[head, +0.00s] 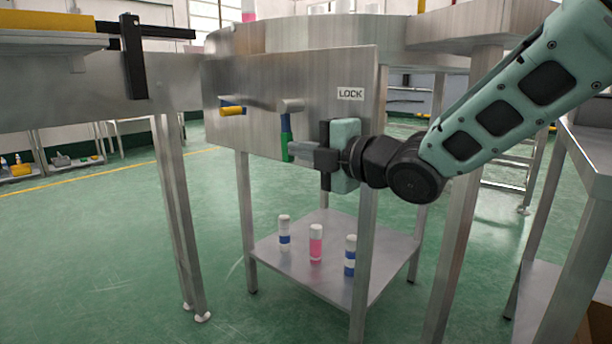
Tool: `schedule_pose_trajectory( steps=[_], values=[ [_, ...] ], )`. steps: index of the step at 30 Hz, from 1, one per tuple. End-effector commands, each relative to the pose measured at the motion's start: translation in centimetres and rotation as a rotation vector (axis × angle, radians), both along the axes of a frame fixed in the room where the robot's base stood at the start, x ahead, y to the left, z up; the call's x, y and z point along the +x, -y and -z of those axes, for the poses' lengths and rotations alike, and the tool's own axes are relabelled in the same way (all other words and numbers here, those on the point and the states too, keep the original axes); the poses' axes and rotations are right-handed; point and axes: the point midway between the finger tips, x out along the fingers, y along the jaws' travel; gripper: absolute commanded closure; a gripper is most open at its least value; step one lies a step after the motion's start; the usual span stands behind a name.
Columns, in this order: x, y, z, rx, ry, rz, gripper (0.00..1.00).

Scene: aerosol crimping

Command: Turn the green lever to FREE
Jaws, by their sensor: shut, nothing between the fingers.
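The green lever (285,148) hangs down from a round steel pivot (292,105) on the front of the steel panel (320,75). Its upper part looks blue and its lower end green. A LOCK label (350,93) is on the panel to the right of the pivot. I see no FREE label. My gripper (293,148) is shut and empty, with its fingers pointing left. The fingertips are right beside the lever's green lower end and overlap it in this view. I cannot tell whether they touch it.
A second lever with a yellow grip (231,110) sticks out to the left on the same panel. Below, a steel shelf (325,225) holds a pink-and-white can (316,243) and two blue-and-white cans (350,255). Table legs stand around it. Green floor is open at the left.

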Motion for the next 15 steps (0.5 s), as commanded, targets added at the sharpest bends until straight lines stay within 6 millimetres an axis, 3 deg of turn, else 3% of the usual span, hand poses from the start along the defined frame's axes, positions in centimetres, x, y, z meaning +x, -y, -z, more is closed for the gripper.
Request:
schedule_pose_trajectory(
  steps=[1,15],
  values=[
    [0.08,-0.12,0.65,0.012,0.012,0.0,1.0],
    [0.38,-0.48,0.28,0.056,0.056,-0.001,1.0]
  ],
)
